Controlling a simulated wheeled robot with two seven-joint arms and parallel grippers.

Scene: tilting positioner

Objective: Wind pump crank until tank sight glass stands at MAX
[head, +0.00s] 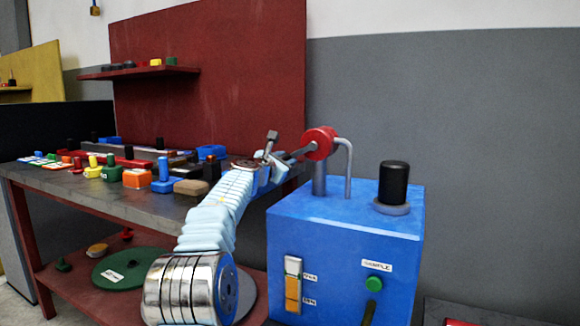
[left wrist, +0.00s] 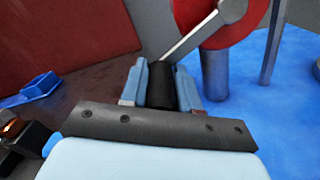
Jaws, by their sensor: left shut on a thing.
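The blue tank (head: 345,240) stands at the right in the head view. On its top is the pump, with a red round body (head: 319,143) and a grey crank arm (head: 302,152) reaching left. My left gripper (head: 268,160) is shut on the crank's black handle (left wrist: 160,86), which sits between the fingers in the left wrist view. The sight glass (head: 292,284) on the tank front is pale above and amber below. The amber's top edge is about level with the upper label, which seems to read MAX. My right gripper is out of view.
A black cylinder (head: 393,185) stands on the tank top, and a green knob (head: 373,284) sits on its front below a label. A workbench (head: 120,203) at the left carries several coloured parts. A red panel (head: 220,80) rises behind it.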

